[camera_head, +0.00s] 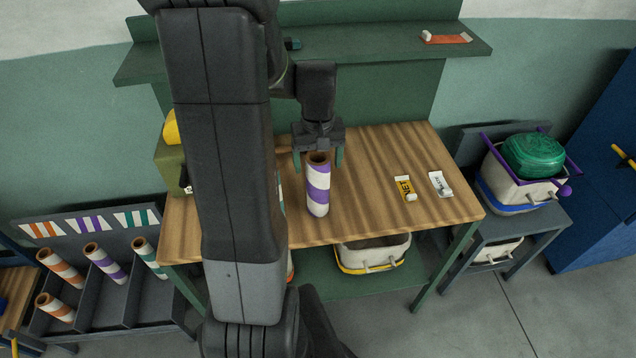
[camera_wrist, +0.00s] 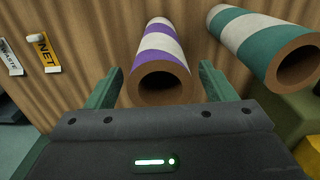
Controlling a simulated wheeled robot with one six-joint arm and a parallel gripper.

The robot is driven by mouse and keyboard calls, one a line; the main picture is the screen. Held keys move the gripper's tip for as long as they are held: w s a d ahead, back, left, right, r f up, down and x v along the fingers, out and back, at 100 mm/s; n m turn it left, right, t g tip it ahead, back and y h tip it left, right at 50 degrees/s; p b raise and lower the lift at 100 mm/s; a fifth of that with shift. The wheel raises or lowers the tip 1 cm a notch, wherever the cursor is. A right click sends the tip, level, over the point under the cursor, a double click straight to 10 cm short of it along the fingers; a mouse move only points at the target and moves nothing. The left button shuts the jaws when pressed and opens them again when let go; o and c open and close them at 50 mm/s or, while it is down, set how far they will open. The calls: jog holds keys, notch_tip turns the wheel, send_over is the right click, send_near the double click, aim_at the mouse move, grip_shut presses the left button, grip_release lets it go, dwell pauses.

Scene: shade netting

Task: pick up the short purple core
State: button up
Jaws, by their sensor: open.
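A purple-and-white striped core (camera_head: 318,188) stands upright on the wooden table (camera_head: 385,150). In the wrist view the purple core (camera_wrist: 160,55) shows its open brown end towards me, between the fingers. My gripper (camera_head: 318,158) is open, pointing down at the core's top. In the wrist view the green fingers of my gripper (camera_wrist: 161,75) are on either side of it, with gaps visible. Another purple-striped core (camera_head: 105,262) leans in the rack at the left. Its length against the table core is hard to judge.
A teal-striped core (camera_wrist: 262,42) stands close by, mostly hidden behind my arm in the head view. A yellow NET label (camera_head: 405,188) and a white label (camera_head: 440,184) lie on the table's right. A green shelf (camera_head: 385,42) is behind.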

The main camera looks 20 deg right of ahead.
jog(key=c, duration=1.5)
jog(key=shift+r, duration=0.1)
